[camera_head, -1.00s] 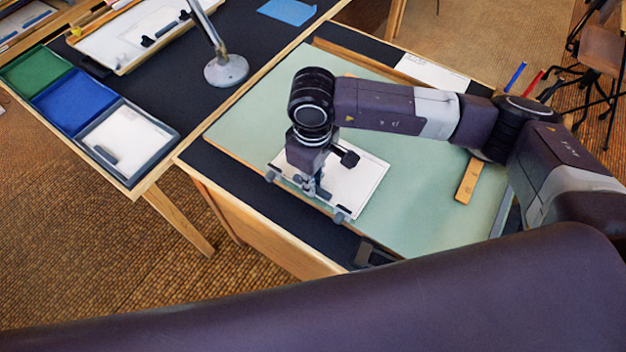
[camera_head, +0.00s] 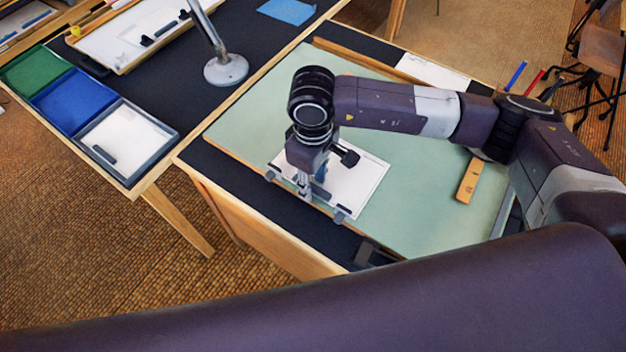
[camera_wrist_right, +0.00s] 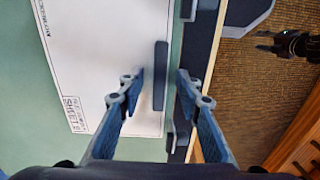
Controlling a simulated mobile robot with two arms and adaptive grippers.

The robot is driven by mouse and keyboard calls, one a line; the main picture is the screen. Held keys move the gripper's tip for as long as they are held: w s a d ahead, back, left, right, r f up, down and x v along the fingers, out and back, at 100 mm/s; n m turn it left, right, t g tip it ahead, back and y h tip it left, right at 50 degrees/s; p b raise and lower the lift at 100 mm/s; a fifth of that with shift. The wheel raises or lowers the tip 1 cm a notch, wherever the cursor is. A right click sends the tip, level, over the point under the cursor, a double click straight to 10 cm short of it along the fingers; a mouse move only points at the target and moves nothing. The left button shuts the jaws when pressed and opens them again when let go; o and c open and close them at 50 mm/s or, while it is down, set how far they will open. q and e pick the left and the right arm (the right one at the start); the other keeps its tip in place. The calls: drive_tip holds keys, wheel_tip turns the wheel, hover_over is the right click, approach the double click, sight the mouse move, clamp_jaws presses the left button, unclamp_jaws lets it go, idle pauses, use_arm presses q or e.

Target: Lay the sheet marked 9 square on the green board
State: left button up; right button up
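A white sheet (camera_head: 357,188) with a thin printed border lies on the pale green board (camera_head: 430,215), close to its near left edge. In the right wrist view the sheet (camera_wrist_right: 90,45) carries the word "SHEET"; I cannot read its number. A dark bar (camera_wrist_right: 160,75) lies along the sheet's edge nearest the board's edge. My right gripper (camera_head: 312,195) is just above this edge. The right wrist view shows its fingers (camera_wrist_right: 160,80) apart, one on each side of the bar, with gaps to it. The gripper hides part of the sheet in the head view. My left gripper does not show.
A wooden strip (camera_head: 468,180) lies on the board's right part. Small dark tabs (camera_head: 340,216) sit along the near edge. Green, blue and grey trays (camera_head: 75,100) and a lamp base (camera_head: 226,70) are on the left table.

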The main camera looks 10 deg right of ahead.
wheel_tip(320, 180, up, 12)
idle(0.4)
drive_tip(key=shift+f, duration=0.1)
idle(0.3)
